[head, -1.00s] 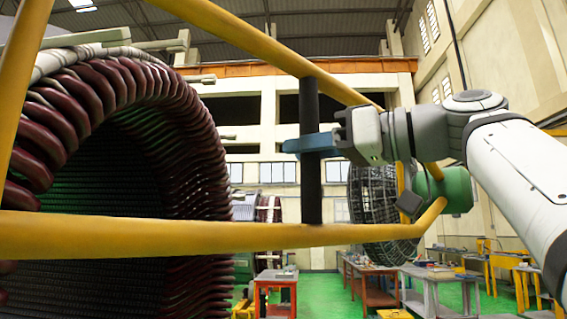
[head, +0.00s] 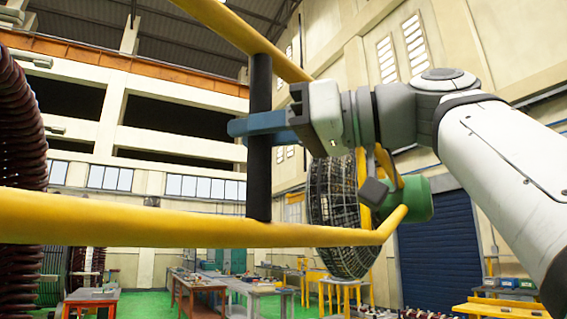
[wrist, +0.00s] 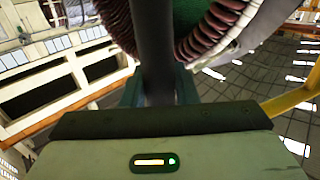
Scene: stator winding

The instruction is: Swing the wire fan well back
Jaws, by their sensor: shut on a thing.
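The wire fan (head: 335,205), a round dark mesh cage, is right of centre in the head view, partly behind my arm. A green motor-like housing (head: 417,198) and yellow tubes (head: 150,232) are near it. A black upright grip (head: 260,185) joins the upper and lower yellow tubes. My gripper (head: 250,124) is shut on this grip, its blue fingers around its upper half. In the wrist view the grip (wrist: 153,45) runs between the two fingers. The tubes' near ends are out of view.
The stator's dark red coils (head: 22,120) are at the left edge of the head view, and in the wrist view (wrist: 205,30). Work tables (head: 205,283) stand low beyond the tubes. A blue shutter door (head: 440,240) is at the right. Green floor shows between tables.

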